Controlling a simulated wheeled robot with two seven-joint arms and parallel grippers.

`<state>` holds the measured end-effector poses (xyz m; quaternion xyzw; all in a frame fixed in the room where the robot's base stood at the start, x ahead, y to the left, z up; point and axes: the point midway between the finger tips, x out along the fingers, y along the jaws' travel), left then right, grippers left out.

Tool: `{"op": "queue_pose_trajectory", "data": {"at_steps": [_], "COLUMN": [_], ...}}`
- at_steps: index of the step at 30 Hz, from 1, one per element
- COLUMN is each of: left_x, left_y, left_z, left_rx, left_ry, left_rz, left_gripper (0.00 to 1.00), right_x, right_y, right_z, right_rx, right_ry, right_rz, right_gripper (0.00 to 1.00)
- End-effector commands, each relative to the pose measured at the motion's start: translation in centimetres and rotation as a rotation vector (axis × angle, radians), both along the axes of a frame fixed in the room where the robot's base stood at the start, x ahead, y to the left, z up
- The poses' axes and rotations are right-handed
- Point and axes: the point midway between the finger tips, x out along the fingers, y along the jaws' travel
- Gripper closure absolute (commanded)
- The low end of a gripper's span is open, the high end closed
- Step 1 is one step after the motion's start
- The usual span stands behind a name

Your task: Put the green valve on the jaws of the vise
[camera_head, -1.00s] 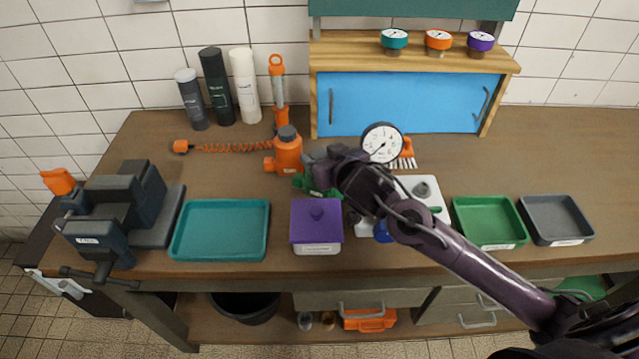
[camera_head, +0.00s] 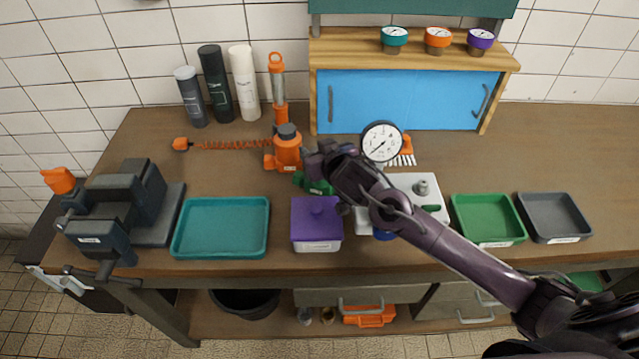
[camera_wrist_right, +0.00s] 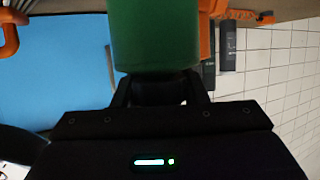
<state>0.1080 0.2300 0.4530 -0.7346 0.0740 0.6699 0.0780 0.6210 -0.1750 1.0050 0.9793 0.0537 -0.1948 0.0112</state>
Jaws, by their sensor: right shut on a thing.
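The green valve (camera_head: 318,185) is in the middle of the bench, between the orange jack and the purple-lidded box, mostly hidden behind my right gripper (camera_head: 317,168). In the right wrist view the green valve (camera_wrist_right: 153,35) fills the space at the fingertips, and my right gripper (camera_wrist_right: 158,88) is shut on it. I cannot tell whether the valve touches the bench. The dark vise (camera_head: 125,205) stands at the bench's left end, far left of the valve, with its jaws at the top. My left gripper is not in view.
The orange jack (camera_head: 287,150) stands just behind the valve. A pressure gauge (camera_head: 381,142), green tray (camera_head: 488,219) and grey tray (camera_head: 553,217) are to the right. Bottles (camera_head: 215,85) stand at the back.

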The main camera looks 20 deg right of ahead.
Motion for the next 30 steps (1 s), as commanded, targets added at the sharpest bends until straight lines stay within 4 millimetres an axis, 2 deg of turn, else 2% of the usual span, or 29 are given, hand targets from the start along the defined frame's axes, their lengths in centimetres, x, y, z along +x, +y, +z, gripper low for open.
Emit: {"op": "queue_pose_trajectory", "data": {"at_steps": [12,17,23,30], "left_x": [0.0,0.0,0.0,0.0], "left_y": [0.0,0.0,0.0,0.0], "left_z": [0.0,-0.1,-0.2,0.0], "left_rx": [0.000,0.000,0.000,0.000], "left_ry": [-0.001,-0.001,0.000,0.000], "left_rz": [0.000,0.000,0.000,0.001], "left_gripper": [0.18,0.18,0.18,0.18], "right_x": [0.1,0.1,0.1,0.1], "right_y": [0.0,0.0,0.0,0.0], "right_z": [0.3,1.3,4.2,9.4], "right_rx": [0.002,0.005,0.005,0.005], "right_ry": [-0.005,-0.008,-0.010,-0.010], "right_rz": [-0.001,-0.001,0.001,-0.001], "right_gripper": [1.00,1.00,1.00,1.00]}}
